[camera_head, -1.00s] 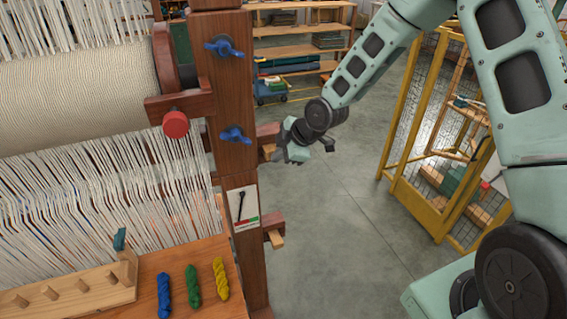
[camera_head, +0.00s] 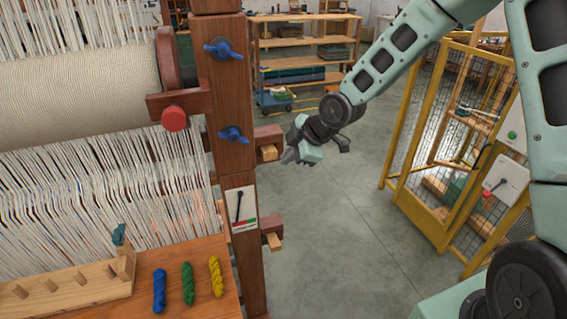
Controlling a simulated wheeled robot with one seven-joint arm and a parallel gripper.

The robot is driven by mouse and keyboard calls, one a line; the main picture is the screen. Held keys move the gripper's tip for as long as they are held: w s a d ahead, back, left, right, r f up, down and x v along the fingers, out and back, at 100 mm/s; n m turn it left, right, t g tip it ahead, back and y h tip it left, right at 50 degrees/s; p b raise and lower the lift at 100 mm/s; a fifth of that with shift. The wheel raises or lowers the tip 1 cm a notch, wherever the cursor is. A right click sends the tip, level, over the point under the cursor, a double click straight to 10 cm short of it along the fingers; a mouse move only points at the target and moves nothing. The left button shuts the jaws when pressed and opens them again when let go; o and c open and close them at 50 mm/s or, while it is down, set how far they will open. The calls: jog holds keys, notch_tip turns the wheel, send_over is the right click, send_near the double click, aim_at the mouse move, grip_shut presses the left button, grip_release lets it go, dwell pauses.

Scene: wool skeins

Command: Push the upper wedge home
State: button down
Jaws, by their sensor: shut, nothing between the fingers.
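The upper wedge (camera_head: 269,153) is a pale wooden piece sticking out of a dark reddish block on the right side of the loom post (camera_head: 232,100). A similar lower wedge (camera_head: 275,242) sticks out of another block further down the post. My gripper (camera_head: 286,158) is shut and empty. Its tip is just to the right of the upper wedge in the picture, with a small gap seen between them. I cannot tell their difference in depth. How deep the wedge sits inside its block is hidden.
Blue wing nuts (camera_head: 233,135) and a red knob (camera_head: 174,118) are on the loom. Blue, green and yellow skeins (camera_head: 187,284) lie on the bench. A yellow mesh cage (camera_head: 440,140) stands at the right. Open grey floor (camera_head: 340,235) lies between.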

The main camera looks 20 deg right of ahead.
jog(key=shift+v, duration=2.85)
jog(key=shift+f, duration=0.1)
jog(key=s+a+f+m+g+h+b, duration=0.1)
jog(key=s+a+m+g+b, duration=0.1)
jog(key=s, duration=0.8)
jog(key=s+a+f+m+g+h+b, duration=0.1)
jog(key=s+a+m+b, duration=0.3)
jog(key=s, duration=0.7)
jog(key=s+a+f+m+g+h+b, duration=0.2)
jog(key=s+a+f+m+b, duration=0.1)
jog(key=s, duration=0.7)
jog(key=shift+s+g, duration=0.2)
jog(key=shift+g, duration=0.2)
jog(key=shift+w+a+f, duration=0.1)
jog(key=shift+f, duration=0.15)
